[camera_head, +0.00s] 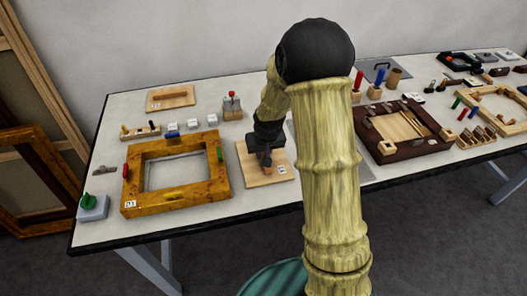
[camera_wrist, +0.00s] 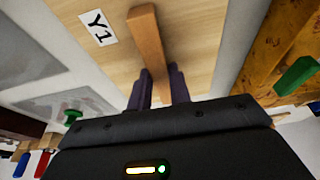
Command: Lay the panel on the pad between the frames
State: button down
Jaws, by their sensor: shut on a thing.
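The light wooden panel (camera_head: 254,174) has a white label and a wooden bar handle (camera_wrist: 147,42); the label reads Y1 in the wrist view. My gripper (camera_head: 264,160) is shut on that handle from above, and its two fingers (camera_wrist: 158,86) stand either side of it. I cannot tell whether the panel touches the table. A grey pad (camera_head: 365,174) shows partly from behind my arm, right of the panel. The golden wood frame (camera_head: 134,193), labelled D1, lies left of the panel. The dark brown frame (camera_head: 374,147) lies right of the pad. My arm hides much of the pad.
Another wooden panel (camera_head: 160,104) lies at the back left. A block with a green knob (camera_head: 92,207) stands at the table's left front corner. Several small tools and blocks crowd the right side.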

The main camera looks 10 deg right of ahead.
jog(key=c, duration=1.3)
grip_release()
jog(key=v, duration=1.2)
jog(key=shift+r, duration=0.1)
jog(key=s+f, duration=0.2)
jog(key=s, duration=1.4)
jog(key=shift+s+g, duration=0.4)
jog(key=shift+f, duration=0.1)
